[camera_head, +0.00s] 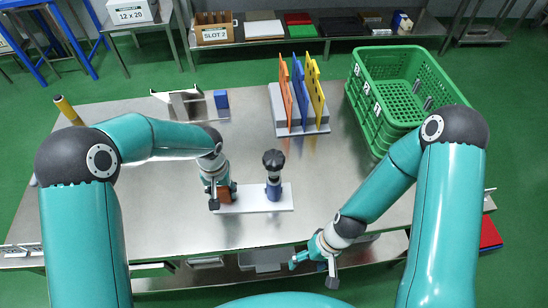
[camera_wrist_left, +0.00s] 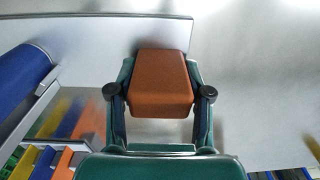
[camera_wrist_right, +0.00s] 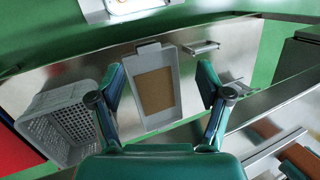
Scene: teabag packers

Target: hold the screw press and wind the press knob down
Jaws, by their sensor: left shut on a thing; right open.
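The screw press stands on the steel table as a white base plate (camera_head: 255,205), a blue column (camera_head: 273,190) and a black press knob (camera_head: 273,160) on top. A brown block (camera_head: 225,196) sits at the left end of the plate. My left gripper (camera_head: 219,193) is shut on this brown block, which shows between its fingers in the left wrist view (camera_wrist_left: 162,82). The blue column (camera_wrist_left: 20,80) is at the left there; the knob is out of that view. My right gripper (camera_head: 312,274) is open and empty at the table's front edge, apart from the press.
A rack with upright coloured boards (camera_head: 300,129) stands behind the press, and a green crate (camera_head: 364,107) is at the back right. In the right wrist view, a grey basket (camera_wrist_right: 62,122) and a grey tray with a brown panel (camera_wrist_right: 153,92) lie below. The table right of the press is clear.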

